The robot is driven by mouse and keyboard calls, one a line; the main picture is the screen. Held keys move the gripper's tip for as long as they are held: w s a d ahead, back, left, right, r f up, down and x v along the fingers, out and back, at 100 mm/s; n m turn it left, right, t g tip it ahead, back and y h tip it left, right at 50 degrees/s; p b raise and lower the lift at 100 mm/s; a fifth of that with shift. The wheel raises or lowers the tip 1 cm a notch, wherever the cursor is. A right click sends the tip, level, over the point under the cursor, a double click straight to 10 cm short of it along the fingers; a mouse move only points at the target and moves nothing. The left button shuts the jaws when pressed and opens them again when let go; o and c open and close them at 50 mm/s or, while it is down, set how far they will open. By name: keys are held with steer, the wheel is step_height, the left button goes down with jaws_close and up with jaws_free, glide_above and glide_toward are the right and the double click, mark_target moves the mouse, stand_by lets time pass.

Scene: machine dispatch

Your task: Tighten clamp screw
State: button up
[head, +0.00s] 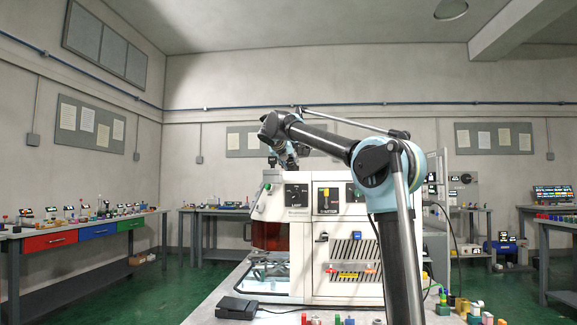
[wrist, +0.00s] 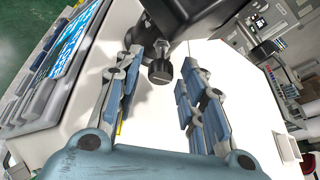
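In the wrist view a short dark round knob (wrist: 160,72) sticks out below a black machine part (wrist: 190,18); it looks like the clamp screw. My gripper (wrist: 162,62) is open, with one finger to the left of the knob and the other to the right. Gaps show on both sides, so I see no contact. In the head view my gripper (head: 286,158) is small and dark above the top of the white machine (head: 305,195), behind my arm. The knob cannot be made out there.
The white machine stands on a bench (head: 210,305) with a black pedal-like box (head: 237,307) at front left. Several small coloured items stand at front right. Side benches line the walls. Green floor (head: 110,295) is open on the left.

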jaws_close()
steer(key=shift+a, duration=0.15)
steer(key=shift+d+m+y, duration=0.25)
steer(key=shift+m+y, duration=0.15)
steer(key=shift+m, duration=0.1)
steer(key=shift+d+r+m+y, duration=0.1)
steer(key=shift+d+m+y, duration=0.05)
steer(key=shift+m+y, duration=1.2)
steer(key=shift+m, duration=0.25)
steer(key=shift+o, duration=1.9)
jaws_free()
